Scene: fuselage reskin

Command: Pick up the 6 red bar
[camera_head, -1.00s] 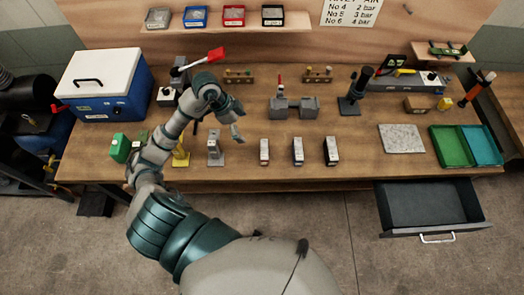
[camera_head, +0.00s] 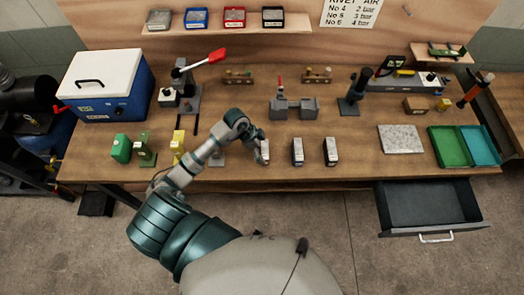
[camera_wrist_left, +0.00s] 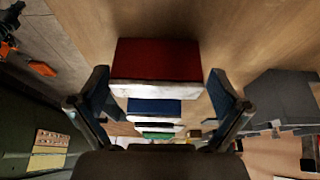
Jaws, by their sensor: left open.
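My left gripper (camera_head: 259,143) is at the leftmost of three small upright bars near the front of the bench. In the left wrist view, its fingers (camera_wrist_left: 158,82) are open on either side of a red bar (camera_wrist_left: 157,58) with a white edge. The number on the red bar is not readable.
A row of small fixtures, including a green block (camera_head: 121,148) and a yellow stand (camera_head: 178,145), stands left of my arm. A grey two-block fixture (camera_head: 294,108) is behind the bars. A granite plate (camera_head: 401,139), green tray (camera_head: 450,147) and open drawer (camera_head: 428,205) lie right.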

